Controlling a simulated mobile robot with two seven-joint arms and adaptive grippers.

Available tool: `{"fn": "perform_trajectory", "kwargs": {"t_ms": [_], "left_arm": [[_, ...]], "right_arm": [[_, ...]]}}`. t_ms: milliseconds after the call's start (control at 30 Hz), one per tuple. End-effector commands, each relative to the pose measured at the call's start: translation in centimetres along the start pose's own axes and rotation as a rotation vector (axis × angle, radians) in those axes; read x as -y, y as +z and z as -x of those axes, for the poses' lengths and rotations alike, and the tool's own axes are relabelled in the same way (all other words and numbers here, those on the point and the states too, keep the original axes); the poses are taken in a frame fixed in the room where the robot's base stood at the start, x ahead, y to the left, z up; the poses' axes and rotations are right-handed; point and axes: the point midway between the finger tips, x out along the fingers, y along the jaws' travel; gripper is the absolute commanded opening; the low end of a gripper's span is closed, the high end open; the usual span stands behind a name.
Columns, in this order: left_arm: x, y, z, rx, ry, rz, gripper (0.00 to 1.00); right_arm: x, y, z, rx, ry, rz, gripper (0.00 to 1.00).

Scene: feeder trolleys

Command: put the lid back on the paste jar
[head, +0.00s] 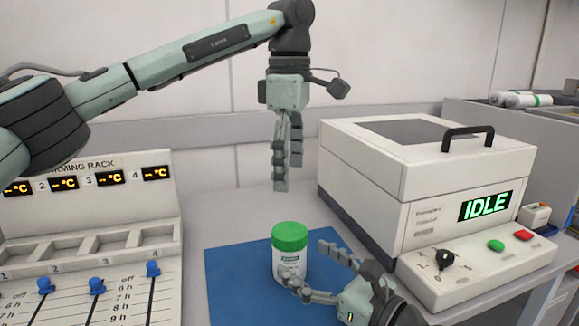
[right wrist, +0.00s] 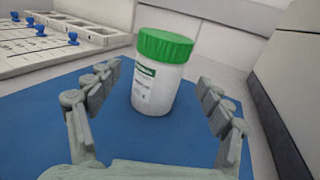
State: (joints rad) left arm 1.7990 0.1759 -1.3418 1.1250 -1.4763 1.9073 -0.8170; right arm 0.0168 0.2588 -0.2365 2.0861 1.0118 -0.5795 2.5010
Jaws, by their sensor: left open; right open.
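The paste jar (head: 289,268) is white with a printed label and stands upright on the blue mat (head: 228,285). Its green lid (head: 290,236) sits on top of the jar. In the right wrist view the jar (right wrist: 155,91) and lid (right wrist: 165,46) show between and beyond the fingers. My right gripper (head: 308,262) is open, low over the mat, with its fingers to either side of the jar. I cannot tell whether they touch it. My left gripper (head: 287,182) is open and empty, pointing down high above the lid.
A warming rack (head: 90,215) with blue sliders stands at the left. A white machine (head: 430,190) with a black handle and an IDLE display stands at the right, close to my right gripper. The mat's left part is clear.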

Motion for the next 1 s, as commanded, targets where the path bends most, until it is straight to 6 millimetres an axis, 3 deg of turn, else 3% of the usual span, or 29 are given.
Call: {"fn": "perform_trajectory", "kwargs": {"t_ms": [200,400,1000], "left_arm": [[0.0,0.0,0.0,0.0,0.0,0.0,0.82],[0.0,0.0,0.0,0.0,0.0,0.0,0.82],[0.0,0.0,0.0,0.0,0.0,-0.001,0.82]], "right_arm": [[0.0,-0.1,4.6,-0.004,0.0,-0.001,0.79],[0.0,0.0,6.8,-0.001,0.001,-0.001,0.79],[0.0,0.0,7.2,0.0,0.001,-0.001,0.79]]}}
